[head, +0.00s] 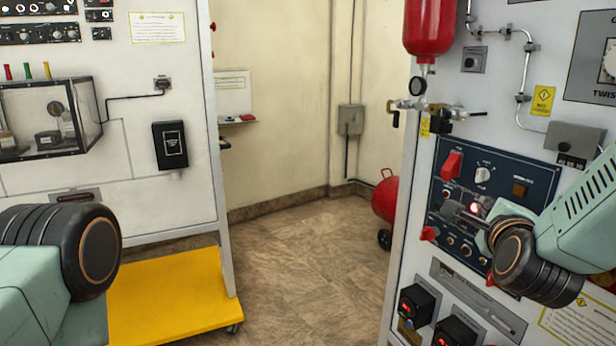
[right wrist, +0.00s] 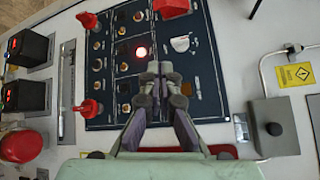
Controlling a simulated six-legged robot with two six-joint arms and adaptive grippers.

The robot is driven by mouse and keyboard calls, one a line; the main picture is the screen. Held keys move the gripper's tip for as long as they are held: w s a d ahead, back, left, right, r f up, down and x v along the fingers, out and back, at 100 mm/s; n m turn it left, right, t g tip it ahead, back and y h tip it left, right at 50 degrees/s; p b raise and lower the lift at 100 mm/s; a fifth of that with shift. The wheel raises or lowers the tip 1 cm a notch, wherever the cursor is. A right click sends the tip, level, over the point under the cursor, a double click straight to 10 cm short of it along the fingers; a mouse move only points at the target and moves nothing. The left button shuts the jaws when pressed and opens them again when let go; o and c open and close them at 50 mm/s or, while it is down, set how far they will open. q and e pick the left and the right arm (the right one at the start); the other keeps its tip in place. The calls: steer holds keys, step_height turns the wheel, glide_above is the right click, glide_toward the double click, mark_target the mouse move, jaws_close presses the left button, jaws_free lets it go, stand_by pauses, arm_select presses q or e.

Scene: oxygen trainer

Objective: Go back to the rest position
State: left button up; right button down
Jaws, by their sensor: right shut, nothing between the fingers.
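My right gripper (head: 456,212) is at the right in the head view, in front of a dark blue control panel (head: 540,172). In the right wrist view its two fingers (right wrist: 160,80) are together with nothing between them, over the panel (right wrist: 203,62). A lit red lamp (right wrist: 142,52) shows just beyond the fingertips. Whether the fingertips touch the panel I cannot tell. My left arm shows at the lower left of the head view, but its gripper is out of the picture.
Red switch covers (head: 452,165), a knob (head: 483,174) and black boxes (head: 417,304) stick out near my right arm. A red tank (head: 430,28) hangs above. A yellow platform (head: 170,295) lies by my left arm. The floor (head: 310,250) between the cabinets is clear.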

steer(key=s+a+f+n+g+y, duration=0.2)
steer(key=s+a+f+n, duration=0.15)
steer(key=f+n, duration=0.35)
steer(key=s+a+f+n+g+y, duration=0.1)
steer(key=s+a+f+n+g, duration=0.1)
steer(key=s+f+n, duration=0.5)
steer(key=a+f+n+g+y, duration=0.25)
steer(key=f+n, duration=0.25)
steer(key=f, duration=0.5)
steer(key=s+a+f+n+g, duration=0.1)
steer(key=s+f+n+g, duration=0.1)
steer(key=s+f, duration=0.4)
steer(key=s+a+f+n+g+b, duration=0.1)
steer(key=s+f+g, duration=0.3)
steer(key=s, duration=0.9)
steer(key=s+a+f+n+g, duration=0.1)
steer(key=s+f+n+g, duration=0.2)
steer(key=s+f, duration=0.5)
steer(key=shift+s+f+b, duration=0.35)
steer(key=shift+s, duration=0.3)
